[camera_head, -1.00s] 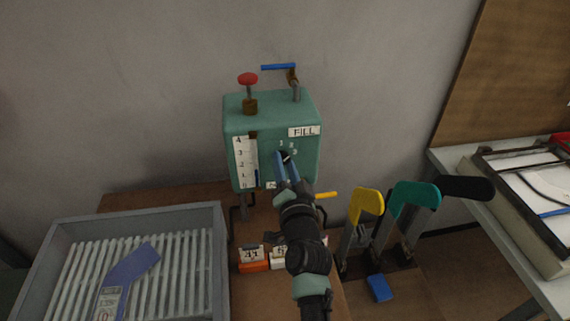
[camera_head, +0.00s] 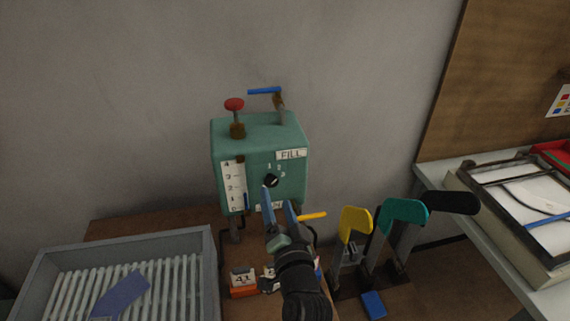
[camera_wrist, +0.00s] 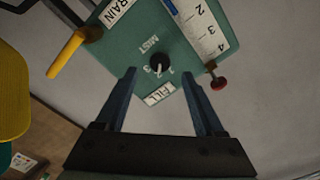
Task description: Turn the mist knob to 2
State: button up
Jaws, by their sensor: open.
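The mist knob (camera_head: 271,180) is a small black dial with a white pointer on the front of the green box (camera_head: 230,140). Small figures 1, 2 and 3 are printed around it. In the wrist view the knob (camera_wrist: 159,62) lies ahead, between the fingertips in the picture, under the word MIST. Its white pointer points down in that view, toward the figures; which figure it meets is too small to tell. My gripper (camera_head: 277,196) is open and empty, with its blue fingers apart, just in front of and below the knob. It also shows in the wrist view (camera_wrist: 160,72).
The box carries a red-topped valve (camera_head: 234,105), a blue lever (camera_head: 264,91), a level scale (camera_head: 233,187) and a yellow lever (camera_head: 312,216). A grey slatted tray (camera_head: 210,260) stands at left. Yellow, teal and black forms (camera_head: 404,213) stand at right.

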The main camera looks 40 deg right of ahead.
jog(key=v, duration=0.8)
dwell(0.4)
